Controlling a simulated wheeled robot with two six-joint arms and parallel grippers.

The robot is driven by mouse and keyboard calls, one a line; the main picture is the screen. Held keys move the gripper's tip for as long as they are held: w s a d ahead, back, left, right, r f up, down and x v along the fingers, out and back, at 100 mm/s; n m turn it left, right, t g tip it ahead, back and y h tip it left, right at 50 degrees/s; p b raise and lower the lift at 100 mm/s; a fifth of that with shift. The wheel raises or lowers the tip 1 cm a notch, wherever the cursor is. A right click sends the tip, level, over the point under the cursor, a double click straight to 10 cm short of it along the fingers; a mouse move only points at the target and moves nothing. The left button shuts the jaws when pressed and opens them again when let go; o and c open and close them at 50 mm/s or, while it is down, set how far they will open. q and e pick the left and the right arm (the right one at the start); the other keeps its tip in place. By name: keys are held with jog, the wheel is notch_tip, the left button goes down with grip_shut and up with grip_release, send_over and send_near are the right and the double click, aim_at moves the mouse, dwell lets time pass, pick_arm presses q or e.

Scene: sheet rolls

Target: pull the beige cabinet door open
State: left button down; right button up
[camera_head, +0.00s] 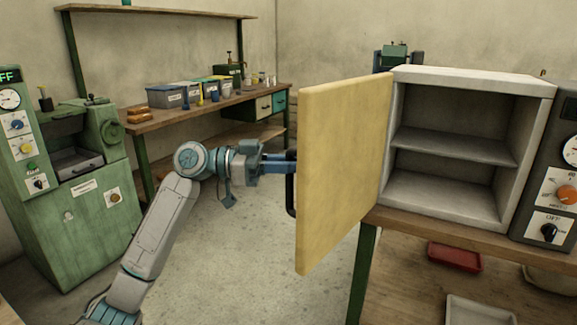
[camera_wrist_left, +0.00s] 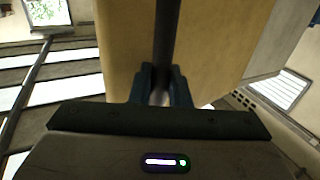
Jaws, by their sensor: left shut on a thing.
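The beige cabinet door (camera_head: 345,165) stands swung wide open on the left side of the white cabinet (camera_head: 455,75). The cabinet's inside shows one shelf and is empty. My left gripper (camera_head: 291,165) is at the door's outer face, shut on the dark bar handle (camera_head: 290,192). In the left wrist view the two fingers (camera_wrist_left: 161,88) close around the dark handle (camera_wrist_left: 164,45), with the beige door (camera_wrist_left: 215,40) behind it. The fingertips are partly hidden by the door edge in the head view. My right gripper is not in view.
The cabinet stands on a wooden table (camera_head: 410,222) with green legs. A grey control box (camera_head: 555,190) stands right of it. A green machine (camera_head: 75,190) stands at the left. A workbench (camera_head: 215,108) with bins is at the back. The floor (camera_head: 240,250) left of the door is clear.

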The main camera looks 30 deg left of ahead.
pick_arm(q)
jog(key=c, duration=1.4)
grip_release()
jog(key=shift+d, duration=0.1)
jog(key=shift+c, duration=0.2)
